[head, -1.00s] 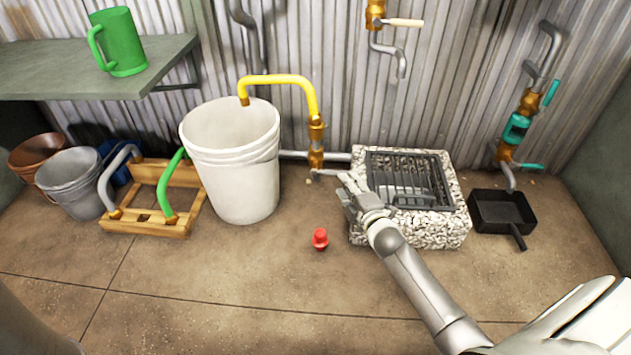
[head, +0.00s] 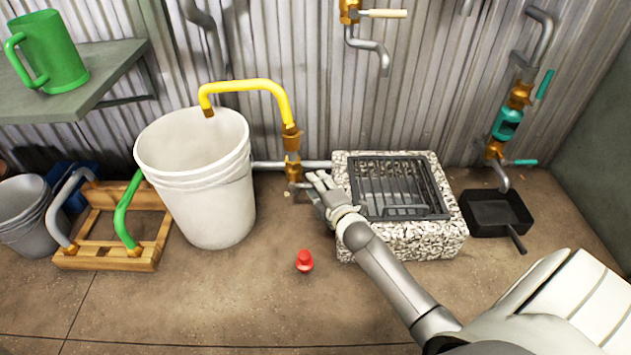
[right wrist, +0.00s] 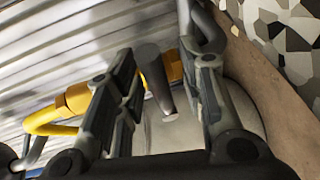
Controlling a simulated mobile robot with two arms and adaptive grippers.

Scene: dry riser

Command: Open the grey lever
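The grey lever (head: 300,185) sticks out from the brass valve (head: 292,168) at the foot of the yellow pipe (head: 258,87). In the right wrist view the grey lever (right wrist: 153,78) lies between the two spread fingers of my right gripper (right wrist: 166,68), with a gap to the right finger; I cannot tell whether the left finger touches it. In the head view my right gripper (head: 317,184) is at the lever's right end and partly hides it. My left gripper is not in view.
A white bucket (head: 215,215) stands left of the valve under the yellow spout. A stone block with a grate (head: 449,235) is close on the right. A red plug (head: 305,261) lies on the floor in front. A black pan (head: 497,213) is farther right.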

